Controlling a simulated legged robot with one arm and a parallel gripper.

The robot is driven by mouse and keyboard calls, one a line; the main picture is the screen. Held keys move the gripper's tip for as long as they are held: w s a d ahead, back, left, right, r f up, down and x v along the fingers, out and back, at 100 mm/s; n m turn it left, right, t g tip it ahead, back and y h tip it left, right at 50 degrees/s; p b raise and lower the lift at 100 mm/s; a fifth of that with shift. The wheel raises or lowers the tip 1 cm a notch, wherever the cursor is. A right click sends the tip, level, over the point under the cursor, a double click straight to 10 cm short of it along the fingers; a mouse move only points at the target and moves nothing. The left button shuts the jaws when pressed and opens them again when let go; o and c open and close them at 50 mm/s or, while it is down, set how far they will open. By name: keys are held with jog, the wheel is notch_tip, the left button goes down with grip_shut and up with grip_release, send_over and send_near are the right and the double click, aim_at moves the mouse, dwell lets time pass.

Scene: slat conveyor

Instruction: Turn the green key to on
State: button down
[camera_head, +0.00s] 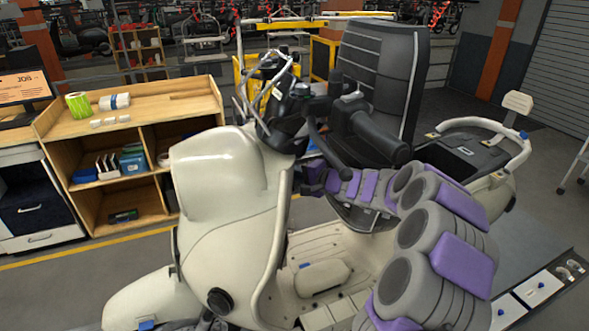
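A cream scooter (222,190) stands in front of me, its front shield at the left and its handlebar (283,92) above. I cannot make out a green key; the area under the handlebar, on the inner side of the shield, is partly covered by my arm. My grey and purple arm reaches in from the lower right and bends left. Its end, my gripper (313,178), is close to the inner side of the shield, below the handlebar. The fingers are too small and dark to tell whether they are open or shut, or touching anything.
A dark grey ribbed panel (380,75) stands behind the handlebar. A wooden shelf (130,130) with boxes is at the left. A low tray (540,288) lies at the lower right.

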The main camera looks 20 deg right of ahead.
jog(key=shift+g+p, duration=0.3)
jog(key=shift+p, duration=0.5)
jog(key=p, duration=0.4)
jog(key=shift+s+a+r+m+g+h, duration=0.1)
jog(key=shift+r+m+g+h, duration=0.25)
jog(key=shift+m+g+h, duration=0.05)
jog(key=p, duration=0.4)
jog(key=shift+r+g+p, duration=0.25)
jog(key=shift+g+p, duration=0.1)
jog(key=shift+g, duration=0.05)
jog(key=shift+m+p, duration=0.3)
jog(key=shift+p, duration=0.2)
jog(key=shift+f+g, duration=0.15)
jog(key=shift+g, duration=0.15)
